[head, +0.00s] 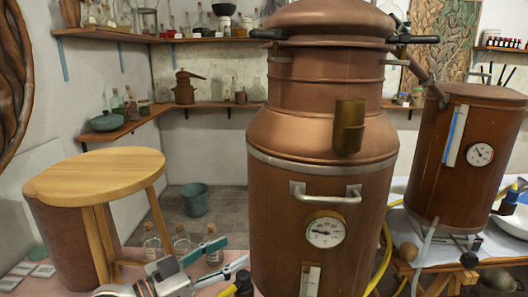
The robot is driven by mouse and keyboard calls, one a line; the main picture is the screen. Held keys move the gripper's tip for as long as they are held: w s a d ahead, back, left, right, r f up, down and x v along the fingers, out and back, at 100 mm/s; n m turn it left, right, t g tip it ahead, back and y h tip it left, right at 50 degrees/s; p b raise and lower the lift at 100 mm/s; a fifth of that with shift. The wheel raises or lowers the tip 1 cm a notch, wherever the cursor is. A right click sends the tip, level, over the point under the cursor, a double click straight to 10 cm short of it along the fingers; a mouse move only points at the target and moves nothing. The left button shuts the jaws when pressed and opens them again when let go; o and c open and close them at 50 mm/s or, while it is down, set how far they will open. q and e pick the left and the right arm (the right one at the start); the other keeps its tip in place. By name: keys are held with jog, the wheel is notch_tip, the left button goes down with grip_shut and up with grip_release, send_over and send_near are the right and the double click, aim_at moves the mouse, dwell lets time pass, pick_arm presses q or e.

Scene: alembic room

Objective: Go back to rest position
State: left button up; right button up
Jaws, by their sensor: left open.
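My left gripper (237,254) reaches in at the bottom of the head view, low and left of the large copper still. My right gripper does not show in this view.
The large copper still (280,220) fills the middle, close to my left gripper. A round wooden stool (95,175) stands at left. A smaller copper vessel (455,150) stands on a table at right, with a yellow hose (383,255) nearby. Shelves with glassware (190,38) line the wall.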

pick_arm(q)
jog(key=s+a+f+n+t+y, duration=0.1)
jog(key=s+f+y, duration=0.1)
jog(key=f, duration=0.5)
jog(key=s+a+f+n+y, duration=0.1)
jog(key=a+f+n+y, duration=0.1)
jog(key=f, duration=0.4)
jog(key=s+a+f+n+g+y, duration=0.1)
jog(key=s+a+f+y, duration=0.2)
jog(key=s+f, duration=0.6)
jog(key=s+a+f+n+y, duration=0.1)
jog(key=s+a+f+y, duration=0.2)
jog(key=s+f, duration=0.6)
notch_tip(320, 180, down, 5)
jog(key=a, duration=0.2)
jog(key=shift+a+g+y, duration=0.3)
jog(key=shift+a+g, duration=0.1)
jog(key=shift+s, duration=0.1)
